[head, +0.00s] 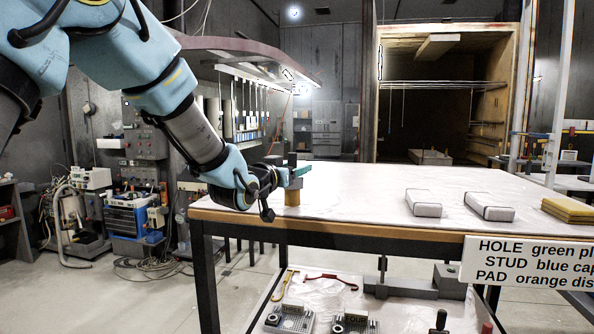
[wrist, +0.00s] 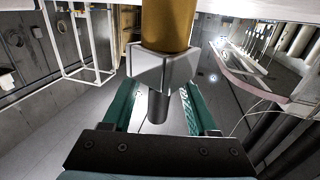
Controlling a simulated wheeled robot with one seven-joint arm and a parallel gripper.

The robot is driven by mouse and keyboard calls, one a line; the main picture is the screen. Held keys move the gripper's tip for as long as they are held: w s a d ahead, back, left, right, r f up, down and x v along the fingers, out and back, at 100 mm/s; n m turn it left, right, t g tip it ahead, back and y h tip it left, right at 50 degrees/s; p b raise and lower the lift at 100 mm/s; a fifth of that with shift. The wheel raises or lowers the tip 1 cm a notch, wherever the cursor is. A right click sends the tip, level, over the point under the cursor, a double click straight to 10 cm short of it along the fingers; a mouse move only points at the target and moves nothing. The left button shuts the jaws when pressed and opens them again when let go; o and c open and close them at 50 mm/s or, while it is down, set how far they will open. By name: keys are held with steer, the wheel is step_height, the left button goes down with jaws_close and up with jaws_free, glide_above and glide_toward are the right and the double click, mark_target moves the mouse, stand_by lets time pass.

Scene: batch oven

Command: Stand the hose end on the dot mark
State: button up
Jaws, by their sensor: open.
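The hose end (head: 292,198) is a tan-gold cylinder, upright at the left end of the table and apparently resting on it. In the wrist view, where the scene appears upside down, the hose end (wrist: 168,25) has a steel angular collar and a narrower dark grey tip. My gripper (head: 297,172) is at its upper part, with green fingers. In the wrist view my gripper (wrist: 160,105) is open, one finger on each side of the collar and tip. I cannot tell whether either finger touches it. I cannot make out a dot mark.
The pale-topped table (head: 345,190) also carries two grey-white blocks (head: 424,203) (head: 489,206) and a yellow stack (head: 568,209) at right. A lettered sign (head: 530,262) hangs at its front edge. Parts lie on the lower shelf (head: 335,300). The tabletop centre is clear.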

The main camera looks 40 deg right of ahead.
steer(key=b+v, duration=0.4)
steer(key=v, duration=0.6)
steer(key=shift+a, duration=0.35)
steer(key=shift+s, duration=0.15)
